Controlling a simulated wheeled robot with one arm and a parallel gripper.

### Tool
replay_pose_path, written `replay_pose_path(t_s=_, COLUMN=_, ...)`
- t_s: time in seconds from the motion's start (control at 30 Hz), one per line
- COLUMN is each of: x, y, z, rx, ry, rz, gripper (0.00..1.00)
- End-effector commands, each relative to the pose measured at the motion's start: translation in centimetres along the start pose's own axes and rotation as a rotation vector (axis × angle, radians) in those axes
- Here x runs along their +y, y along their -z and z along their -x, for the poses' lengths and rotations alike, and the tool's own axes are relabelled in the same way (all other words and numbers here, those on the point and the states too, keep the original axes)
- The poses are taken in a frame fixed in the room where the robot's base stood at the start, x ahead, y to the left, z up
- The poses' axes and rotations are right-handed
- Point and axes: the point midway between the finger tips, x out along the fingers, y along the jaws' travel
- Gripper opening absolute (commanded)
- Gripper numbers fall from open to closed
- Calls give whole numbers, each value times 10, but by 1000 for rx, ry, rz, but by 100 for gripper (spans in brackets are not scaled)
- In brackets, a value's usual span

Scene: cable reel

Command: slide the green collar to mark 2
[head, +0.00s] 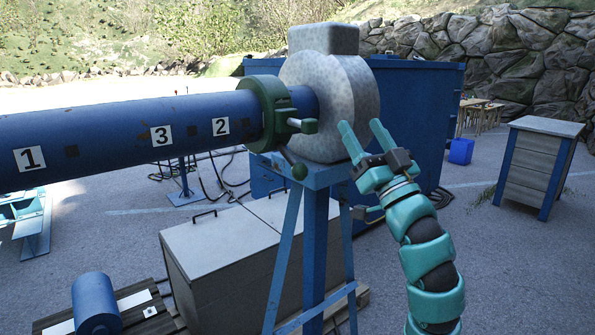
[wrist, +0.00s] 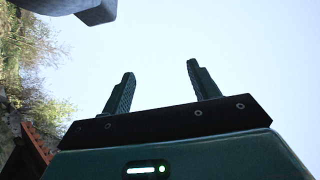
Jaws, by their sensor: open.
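The green collar (head: 262,113) sits around the blue pipe (head: 95,130), close to the grey housing at the pipe's right end. It has a grey-tipped handle pointing right and a lower knob. Mark 2 (head: 221,127) is a white label on the pipe just left of the collar. Marks 3 (head: 161,135) and 1 (head: 30,159) lie further left. My gripper (head: 361,131) is open and empty, right of the collar and apart from it, in front of the housing's lower right. In the wrist view its two fingers (wrist: 160,86) stand apart against the sky.
The grey housing (head: 345,95) stands on a blue stand (head: 316,240). A grey chest (head: 225,245) is below the pipe. A blue container (head: 415,110) is behind my arm. A slatted cabinet (head: 536,165) stands at the right, with open ground around it.

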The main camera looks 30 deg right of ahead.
Motion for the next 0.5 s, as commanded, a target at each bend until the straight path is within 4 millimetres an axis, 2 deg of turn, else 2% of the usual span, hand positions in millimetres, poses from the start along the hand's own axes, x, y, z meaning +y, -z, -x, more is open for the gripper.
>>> replay_pose_path(t_s=0.1, x=-6, y=-52, z=3, rx=-221, ry=-7, rz=-33, gripper=60)
replay_pose_path(t_s=0.2, x=-7, y=-96, z=12, rx=-402, ry=-27, rz=-57, gripper=60)
replay_pose_path(t_s=0.3, x=-3, y=-131, z=24, rx=-551, ry=-57, rz=-79, gripper=60)
replay_pose_path(t_s=0.4, x=1, y=-154, z=35, rx=-652, ry=-85, rz=-92, gripper=60)
replay_pose_path(t_s=0.5, x=4, y=-165, z=41, rx=-704, ry=-106, rz=-102, gripper=60)
